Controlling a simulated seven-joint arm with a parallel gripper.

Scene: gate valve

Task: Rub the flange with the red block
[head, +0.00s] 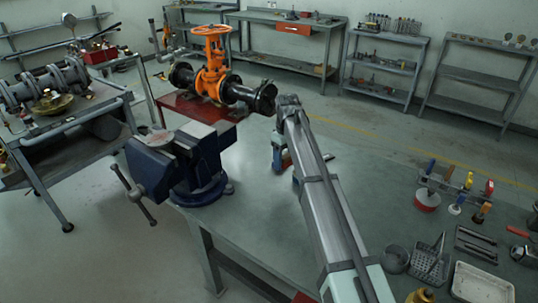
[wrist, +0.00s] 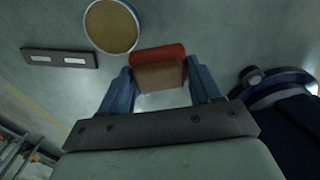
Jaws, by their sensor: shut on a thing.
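My gripper (head: 283,158) points down over the grey bench, right of the blue vise. Its two blue fingers (wrist: 160,82) are shut on the red block (wrist: 158,53), which has a brown face toward the wrist camera. A bit of the block's red shows in the head view (head: 287,160), mostly hidden by my arm. I cannot tell whether the block touches the bench. The orange gate valve (head: 211,70) has black flanges; its right-end flange (head: 266,98) is beyond the vise, apart from my gripper. A round tan-faced disc with a pale rim (wrist: 113,26) lies near the block.
The blue vise (head: 180,160) stands at the bench's left edge and also shows in the wrist view (wrist: 280,112). A dark bar with two light patches (wrist: 60,58) lies near the disc. Tools and trays (head: 482,282) crowd the bench's right. The bench (head: 250,225) is clear left of my arm.

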